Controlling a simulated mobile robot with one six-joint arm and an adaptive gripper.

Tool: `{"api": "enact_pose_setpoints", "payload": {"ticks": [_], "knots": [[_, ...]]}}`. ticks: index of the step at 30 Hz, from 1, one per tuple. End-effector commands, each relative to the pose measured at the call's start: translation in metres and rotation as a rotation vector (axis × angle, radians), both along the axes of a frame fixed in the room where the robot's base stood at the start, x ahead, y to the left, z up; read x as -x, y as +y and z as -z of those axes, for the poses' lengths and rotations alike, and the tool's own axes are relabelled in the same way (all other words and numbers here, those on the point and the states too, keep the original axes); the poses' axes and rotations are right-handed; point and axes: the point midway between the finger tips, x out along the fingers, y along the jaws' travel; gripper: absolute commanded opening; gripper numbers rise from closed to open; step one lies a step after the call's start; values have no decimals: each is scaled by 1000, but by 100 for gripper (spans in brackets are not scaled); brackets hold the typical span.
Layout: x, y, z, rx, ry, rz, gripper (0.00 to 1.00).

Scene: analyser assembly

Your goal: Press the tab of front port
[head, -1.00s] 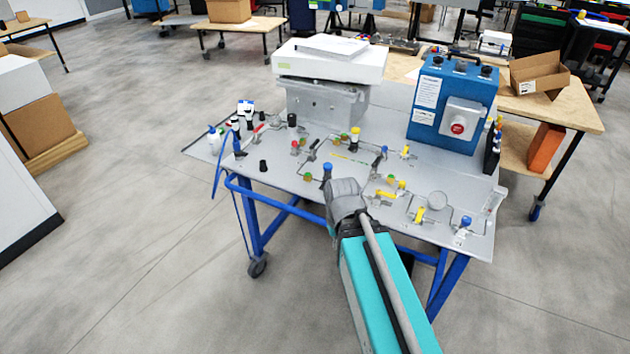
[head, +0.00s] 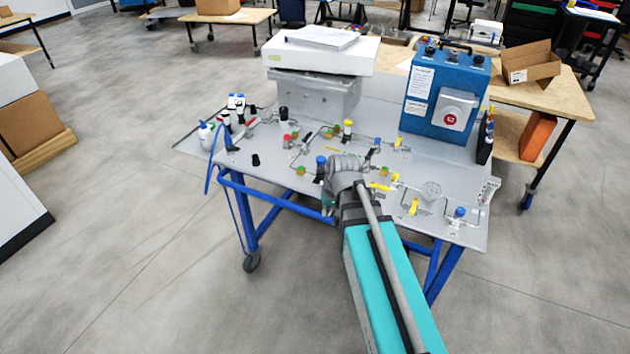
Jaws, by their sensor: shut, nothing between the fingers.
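The grey panel table (head: 290,184) carries several small ports and valves joined by thin tubes. Along its front side stand a fitting with a blue cap (head: 321,161), yellow valve parts (head: 381,187) and a white fitting with a blue top (head: 459,213). I cannot tell which of them is the front port, and its tab cannot be made out. My gripper (head: 328,205) is shut and empty at the table's front edge, below the blue-capped fitting and mostly hidden by my wrist. Contact with any port cannot be seen.
A blue box with a red button (head: 445,95) stands at the back right of the table. A white device (head: 322,50) sits on a grey block at the back left. Bottles (head: 206,135) stand on the left.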

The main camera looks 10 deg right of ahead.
Motion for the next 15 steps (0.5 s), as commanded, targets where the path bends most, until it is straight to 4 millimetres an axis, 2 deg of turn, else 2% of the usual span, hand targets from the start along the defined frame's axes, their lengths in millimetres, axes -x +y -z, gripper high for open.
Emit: {"api": "enact_pose_setpoints", "payload": {"ticks": [1,9,12,15], "knots": [[-28,1,-3,-35,-43,14,0],[-141,3,-31,-228,-292,119,0],[-171,0,-41,-283,-363,159,0],[-191,-4,-49,-321,-414,190,0]]}}
